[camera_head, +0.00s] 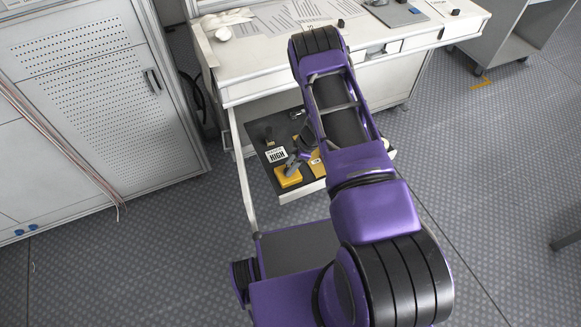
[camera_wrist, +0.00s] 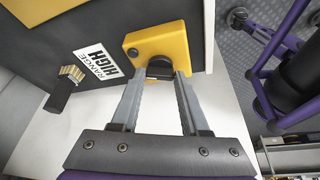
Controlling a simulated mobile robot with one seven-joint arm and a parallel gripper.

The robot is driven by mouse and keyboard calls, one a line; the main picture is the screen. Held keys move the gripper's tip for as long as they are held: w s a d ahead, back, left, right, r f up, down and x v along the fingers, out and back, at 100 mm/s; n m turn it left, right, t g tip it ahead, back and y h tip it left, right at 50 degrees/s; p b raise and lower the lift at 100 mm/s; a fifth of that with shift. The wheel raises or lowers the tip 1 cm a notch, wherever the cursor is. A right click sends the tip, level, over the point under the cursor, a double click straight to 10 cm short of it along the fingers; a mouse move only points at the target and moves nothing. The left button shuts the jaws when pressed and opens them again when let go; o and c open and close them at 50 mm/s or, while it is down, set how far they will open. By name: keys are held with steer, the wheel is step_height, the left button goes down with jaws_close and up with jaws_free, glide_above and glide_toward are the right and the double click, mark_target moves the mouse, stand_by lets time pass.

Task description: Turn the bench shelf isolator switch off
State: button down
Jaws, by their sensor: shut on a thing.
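The isolator switch is a yellow box (camera_wrist: 165,42) with a black knob (camera_wrist: 160,66) on its front, mounted on a dark panel in the wrist view. In the head view the yellow box (camera_head: 288,178) shows at the front left of the low shelf under the bench. My gripper (camera_wrist: 160,74) has its two grey fingers on either side of the black knob and is shut on it. The fingers hide the sides of the knob, and I cannot tell its turned position. The gripper is small and partly covered by my arm in the head view.
A white RANGE HIGH label (camera_wrist: 95,60) sits left of the box, with a black part with a brass end (camera_wrist: 68,88) beyond it. A second yellow piece (camera_head: 317,164) lies right of the switch. The bench top (camera_head: 262,85) overhangs the shelf; a perforated cabinet (camera_head: 85,90) stands left.

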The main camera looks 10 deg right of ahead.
steer(key=shift+w+d+f+n+g+b, duration=0.1)
steer(key=shift+n+g+b, duration=0.35)
steer(key=shift+n, duration=0.6)
steer(key=shift+w+n+g+b, duration=0.1)
steer(key=shift+n+g+b, duration=0.35)
steer(key=shift+n, duration=0.6)
steer(key=shift+c, duration=2)
jaws_free()
steer(key=p+v, duration=0.2)
steer(key=v, duration=1.5)
steer(key=shift+r+p, duration=0.3)
steer(key=shift+p, duration=0.05)
